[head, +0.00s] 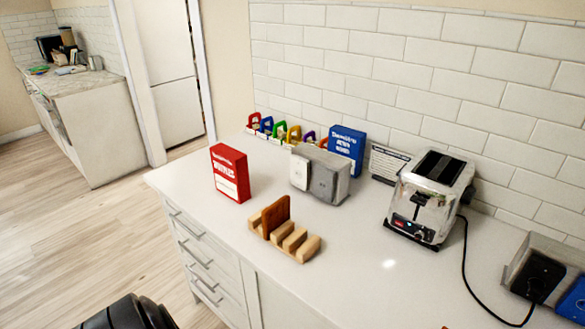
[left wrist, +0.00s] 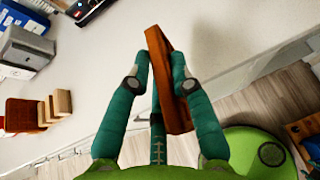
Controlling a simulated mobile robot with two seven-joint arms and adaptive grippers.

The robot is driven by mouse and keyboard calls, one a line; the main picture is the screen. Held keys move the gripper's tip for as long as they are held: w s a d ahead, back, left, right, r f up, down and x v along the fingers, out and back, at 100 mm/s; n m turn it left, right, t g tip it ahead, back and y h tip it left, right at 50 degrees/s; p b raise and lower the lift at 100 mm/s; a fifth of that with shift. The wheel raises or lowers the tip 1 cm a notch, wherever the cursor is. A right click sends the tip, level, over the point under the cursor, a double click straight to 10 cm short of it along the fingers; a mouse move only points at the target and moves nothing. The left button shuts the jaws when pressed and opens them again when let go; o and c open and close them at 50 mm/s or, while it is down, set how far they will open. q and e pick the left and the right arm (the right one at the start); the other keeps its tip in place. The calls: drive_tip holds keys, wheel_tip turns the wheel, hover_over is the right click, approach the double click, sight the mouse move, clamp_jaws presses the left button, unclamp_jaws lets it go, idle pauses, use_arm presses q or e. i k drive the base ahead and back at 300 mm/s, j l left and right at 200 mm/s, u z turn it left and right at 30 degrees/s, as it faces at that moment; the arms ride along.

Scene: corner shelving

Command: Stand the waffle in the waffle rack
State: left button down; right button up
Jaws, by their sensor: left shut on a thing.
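My left gripper (left wrist: 160,86) shows in the left wrist view, its green fingers shut on a brown waffle (left wrist: 160,48) seen nearly edge-on. The held waffle appears over the counter's front edge, with floor visible behind it. The pale wooden waffle rack (head: 298,246) stands on the counter in the head view, with a brown waffle (head: 276,214) upright in its left part and bare slots to the right. The rack (left wrist: 60,103) also shows at the left of the left wrist view, apart from the gripper. My right gripper is not in view.
A red box (head: 230,173) stands behind the rack to its left. A grey appliance (head: 320,174), a blue box (head: 346,148) and a chrome toaster (head: 428,200) stand farther back. A black cord (head: 466,270) runs along the right. The counter in front of the toaster is clear.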

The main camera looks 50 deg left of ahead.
sight(302, 247)
drive_tip(key=i+j+u, duration=0.1)
drive_tip(key=u, duration=0.35)
drive_tip(key=i+j+u, duration=0.1)
drive_tip(key=u, duration=0.4)
drive_tip(key=i+u, duration=0.15)
drive_tip(key=u, duration=0.3)
drive_tip(key=i, duration=0.15)
